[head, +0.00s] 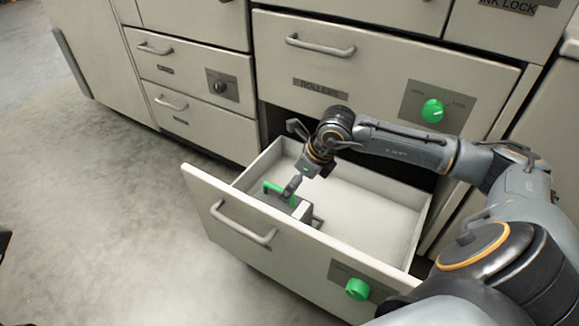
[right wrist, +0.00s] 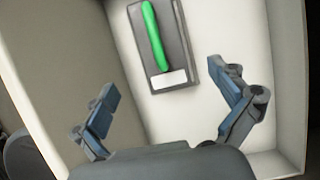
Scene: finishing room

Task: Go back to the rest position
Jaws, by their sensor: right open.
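My right gripper (head: 296,187) reaches down into the open lower drawer. In the right wrist view my right gripper (right wrist: 172,108) has its two fingers spread wide with nothing between them. A dark grey block with a green bar and a white label (right wrist: 172,52) lies on the drawer floor beyond the fingertips, apart from them. In the head view this block (head: 316,220) is partly hidden by the gripper and the drawer front. My left gripper cannot be made out; only a dark sliver shows at the left edge of the head view.
The open drawer (head: 370,205) has a pale floor, raised walls and a front with a handle and green knob (head: 357,289). Above it is a closed drawer marked ROLLERS (head: 380,75). Closed drawers (head: 195,75) stand to the left. The floor (head: 90,200) at left is clear.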

